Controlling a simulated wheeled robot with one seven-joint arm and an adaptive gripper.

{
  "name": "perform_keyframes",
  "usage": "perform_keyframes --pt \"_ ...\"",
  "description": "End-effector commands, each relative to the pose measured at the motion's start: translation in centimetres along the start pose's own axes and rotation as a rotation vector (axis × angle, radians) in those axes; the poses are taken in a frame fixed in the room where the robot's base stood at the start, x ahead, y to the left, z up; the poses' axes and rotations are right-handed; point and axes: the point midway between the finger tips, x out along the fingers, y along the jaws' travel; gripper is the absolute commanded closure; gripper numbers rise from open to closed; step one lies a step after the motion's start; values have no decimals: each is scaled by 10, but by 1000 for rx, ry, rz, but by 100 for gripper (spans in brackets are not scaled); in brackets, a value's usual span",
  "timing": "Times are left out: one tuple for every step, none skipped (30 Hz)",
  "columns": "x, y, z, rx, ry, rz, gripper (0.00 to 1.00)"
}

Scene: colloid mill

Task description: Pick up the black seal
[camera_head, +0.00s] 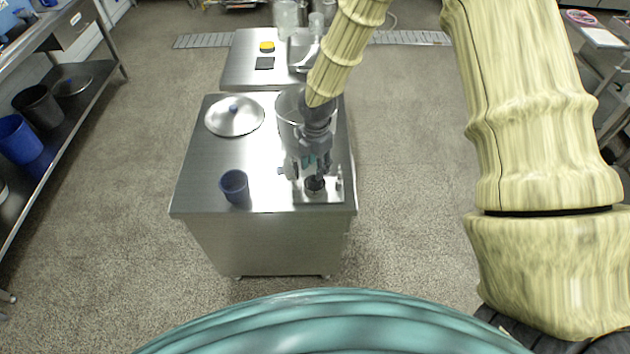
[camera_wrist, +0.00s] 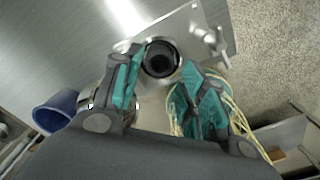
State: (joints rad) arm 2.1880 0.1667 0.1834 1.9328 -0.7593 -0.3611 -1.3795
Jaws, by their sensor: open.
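The black seal appears as a dark round ring (camera_wrist: 160,59) on a bright metal fitting in the wrist view. In the head view it is a small dark round piece (camera_head: 314,184) on the steel plate at the table's front right. My gripper (camera_head: 312,170) points down just above it, partly covering the view of it. In the wrist view my gripper (camera_wrist: 162,70) is open, with one teal-padded finger on each side of the ring. The fingers look apart from the ring, but the exact height gap is unclear.
A blue cup (camera_head: 234,186) stands left of the fitting on the steel table (camera_head: 200,170). A round steel lid (camera_head: 234,116) lies behind it. A steel hopper (camera_head: 288,108) stands close behind my gripper. A second table (camera_head: 240,72) holds a yellow-topped item (camera_head: 267,46) and a black square (camera_head: 264,63).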

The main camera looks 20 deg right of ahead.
Motion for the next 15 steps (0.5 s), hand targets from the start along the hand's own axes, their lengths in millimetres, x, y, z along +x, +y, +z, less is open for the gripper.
perform_keyframes --pt "1 0 0 0 0 0 59" --pt "2 0 0 0 0 0 59" --pt "3 0 0 0 0 0 59" --pt "4 0 0 0 0 -1 59" --pt "5 0 -1 0 0 -1 59" --pt "7 0 -1 0 0 -1 59" --pt "9 -1 -2 0 0 -1 59" --pt "12 -1 -2 0 0 -2 59" --pt "16 -2 -3 -1 0 -3 59" --pt "19 -2 -4 -1 -1 -3 59" --pt "22 -2 -4 -1 -1 -3 59" --pt "26 -2 -5 0 0 -3 59" --pt "29 -3 -6 0 0 -3 59" --pt "32 -3 -7 0 0 -3 59" --pt "38 -2 -6 0 0 -2 59"
